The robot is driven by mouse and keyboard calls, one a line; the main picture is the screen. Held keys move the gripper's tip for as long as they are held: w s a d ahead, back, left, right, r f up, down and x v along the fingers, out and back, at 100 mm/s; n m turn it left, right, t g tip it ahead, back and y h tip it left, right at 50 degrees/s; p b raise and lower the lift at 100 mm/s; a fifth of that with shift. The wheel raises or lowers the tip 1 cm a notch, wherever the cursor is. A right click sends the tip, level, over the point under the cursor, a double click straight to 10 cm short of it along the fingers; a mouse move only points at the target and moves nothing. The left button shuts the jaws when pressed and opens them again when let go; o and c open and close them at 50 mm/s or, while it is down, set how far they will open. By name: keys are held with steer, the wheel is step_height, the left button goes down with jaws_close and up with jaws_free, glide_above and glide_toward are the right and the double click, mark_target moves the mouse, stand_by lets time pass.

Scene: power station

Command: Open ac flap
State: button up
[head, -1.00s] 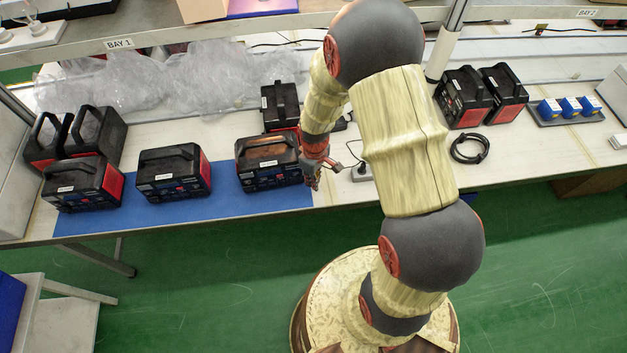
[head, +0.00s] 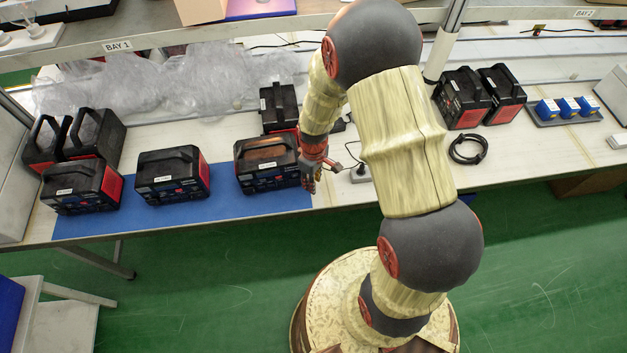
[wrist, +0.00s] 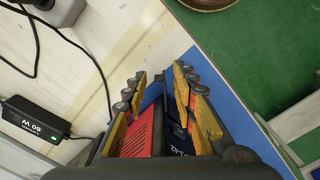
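A black and red power station (head: 268,163) stands upright on the blue mat (head: 225,198), the rightmost on it. My gripper (head: 310,188) is at its right front corner in the head view. In the wrist view my gripper (wrist: 160,92) has its two yellow-padded fingers apart, with nothing held between their tips. The unit's red vented side (wrist: 137,138) and dark front (wrist: 180,138) show behind and between the fingers. I cannot make out the AC flap; the fingers and wrist hide much of the front. I cannot tell whether a finger touches the unit.
Another power station (head: 173,173) stands to the left on the mat, with several more around. A coiled cable (head: 468,149) lies farther right. The bench's front edge is near.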

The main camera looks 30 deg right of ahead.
step_height(320, 180, up, 12)
stand_by(0.6)
stand_by(0.5)
steer(key=s+a+r+m+t, duration=0.2)
steer(key=s+r, duration=0.6)
steer(key=r, duration=0.5)
steer(key=s+a+r+m+t, duration=0.3)
steer(key=s+r, duration=0.5)
steer(key=r, duration=0.5)
steer(key=shift+r+m+t, duration=0.15)
steer(key=shift+m+t, duration=0.15)
steer(key=shift+m, duration=0.3)
